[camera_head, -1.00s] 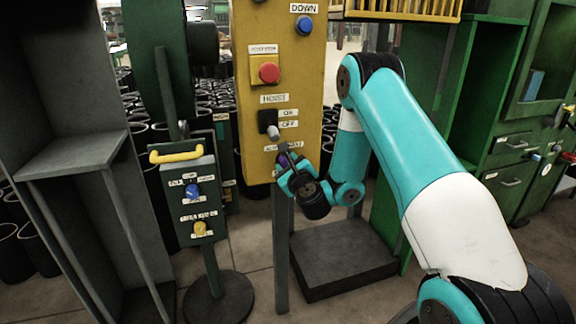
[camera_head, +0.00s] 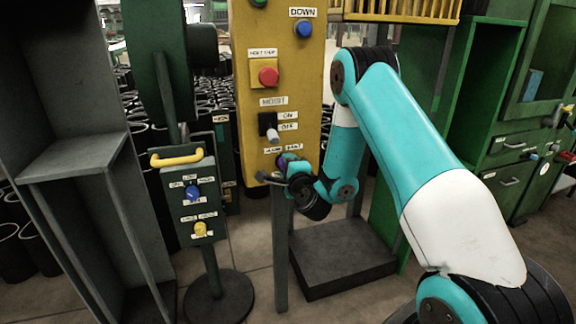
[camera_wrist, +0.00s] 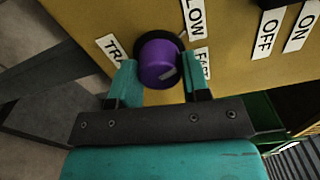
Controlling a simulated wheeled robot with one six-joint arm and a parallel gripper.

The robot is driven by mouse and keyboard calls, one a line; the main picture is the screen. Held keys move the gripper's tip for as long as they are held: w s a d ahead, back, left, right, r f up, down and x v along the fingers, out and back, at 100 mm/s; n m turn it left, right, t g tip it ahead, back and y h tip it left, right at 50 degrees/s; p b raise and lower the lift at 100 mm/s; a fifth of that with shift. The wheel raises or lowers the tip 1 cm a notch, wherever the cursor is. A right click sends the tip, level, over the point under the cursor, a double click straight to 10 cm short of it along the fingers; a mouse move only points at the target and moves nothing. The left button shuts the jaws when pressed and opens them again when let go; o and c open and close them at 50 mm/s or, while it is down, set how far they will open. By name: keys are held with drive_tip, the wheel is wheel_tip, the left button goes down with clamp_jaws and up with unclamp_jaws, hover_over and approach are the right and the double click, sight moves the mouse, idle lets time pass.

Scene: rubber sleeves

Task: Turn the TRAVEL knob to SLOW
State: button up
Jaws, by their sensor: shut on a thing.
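The TRAVEL knob (camera_wrist: 158,62) is purple, round and set in a dark collar on the yellow panel. My gripper (camera_wrist: 163,75) is shut on it, one teal finger on each side. A grey mark on the knob's face lies toward the FAST label (camera_wrist: 203,63). The SLOW label (camera_wrist: 194,18) is farther up the panel, its first letter hidden. The TRAVEL label (camera_wrist: 113,47) is partly hidden by the left finger. In the head view, my gripper (camera_head: 284,164) is at the yellow panel's lower edge and covers most of the knob.
The yellow panel (camera_head: 285,90) also carries a red button (camera_head: 267,76), a blue DOWN button (camera_head: 304,26) and the HOIST switch (camera_head: 272,134) just above my gripper. A grey control box (camera_head: 175,215) on a stand is close at left. A dark block (camera_head: 340,260) lies below.

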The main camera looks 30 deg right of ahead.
drive_tip(key=shift+n, duration=0.8)
drive_tip(key=o, duration=0.9)
drive_tip(key=shift+s+a, duration=0.1)
drive_tip(key=shift+a, duration=0.05)
